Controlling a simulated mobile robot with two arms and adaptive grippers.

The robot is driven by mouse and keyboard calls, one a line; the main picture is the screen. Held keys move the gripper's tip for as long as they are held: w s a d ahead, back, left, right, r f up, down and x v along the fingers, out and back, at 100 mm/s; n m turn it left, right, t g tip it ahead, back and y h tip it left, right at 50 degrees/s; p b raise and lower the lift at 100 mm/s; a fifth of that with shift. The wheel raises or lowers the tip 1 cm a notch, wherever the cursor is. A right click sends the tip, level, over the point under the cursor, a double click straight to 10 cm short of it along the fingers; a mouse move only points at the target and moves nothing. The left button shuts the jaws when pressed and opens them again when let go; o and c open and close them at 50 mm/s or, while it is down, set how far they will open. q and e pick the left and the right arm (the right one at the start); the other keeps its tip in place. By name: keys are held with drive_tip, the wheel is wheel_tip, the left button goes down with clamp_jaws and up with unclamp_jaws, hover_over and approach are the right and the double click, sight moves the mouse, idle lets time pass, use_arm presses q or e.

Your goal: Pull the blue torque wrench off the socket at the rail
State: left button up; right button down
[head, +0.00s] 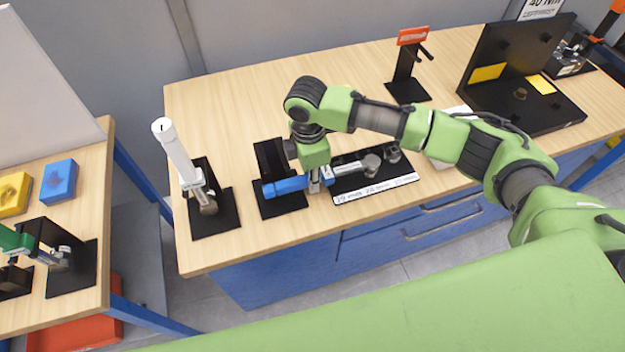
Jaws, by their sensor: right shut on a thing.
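The blue torque wrench (285,187) lies roughly level, its blue handle at the left over a black stand (285,204). A silver shaft appears to run from it to the right, to a head (371,164) over the black socket rail (350,188). I cannot tell whether the head is seated on a socket. My right gripper (321,182) reaches down from above and is shut on the wrench, beside the right end of the blue handle. The gripper hides part of the wrench. My left gripper is not in view.
A white wrench (176,152) leans up from a stand at the left. Another stand with a red tag (412,36) is at the back. A black panel fixture (520,95) is at the right. A second table (85,155) at the left holds a green wrench (15,240) and bins.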

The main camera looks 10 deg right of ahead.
drive_tip(key=shift+w+a+r+b, duration=0.1)
drive_tip(key=shift+w+b, duration=0.25)
drive_tip(key=shift+w, duration=1.05)
drive_tip(key=shift+p, duration=0.45)
idle(0.4)
drive_tip(key=shift+w+r+p, duration=0.15)
drive_tip(key=shift+r+p, duration=0.6)
drive_tip(key=shift+p, duration=0.25)
idle(0.4)
